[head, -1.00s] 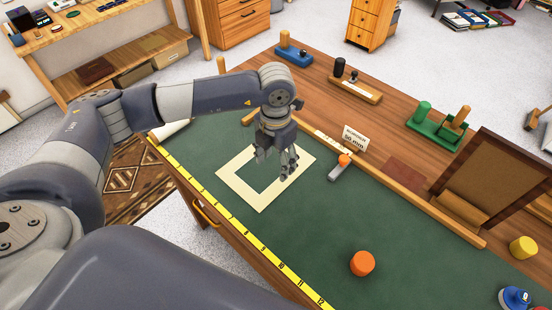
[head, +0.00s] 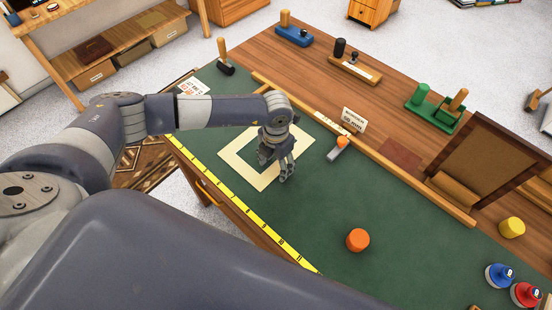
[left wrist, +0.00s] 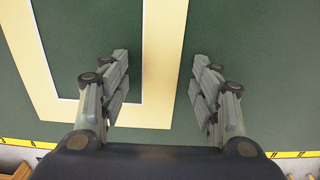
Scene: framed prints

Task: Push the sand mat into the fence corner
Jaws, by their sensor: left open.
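The sand mat (head: 232,166), a cream square frame with an open middle, lies flat on the green bench surface. My left gripper (head: 276,168) points down over its near right part, fingers apart and empty. In the left wrist view the open fingers (left wrist: 160,72) stand either side of one cream strip (left wrist: 163,45), one over the opening, one over green. I cannot tell whether the fingertips touch the surface. The long wooden fence (head: 400,172) runs along the back of the green area. My arm hides part of the fence's left stretch. My right gripper is not in view.
A grey tool with an orange knob (head: 342,144) lies near the fence, right of the mat. An orange cylinder (head: 358,240) stands nearer. A yellow ruler (head: 240,207) edges the bench front.

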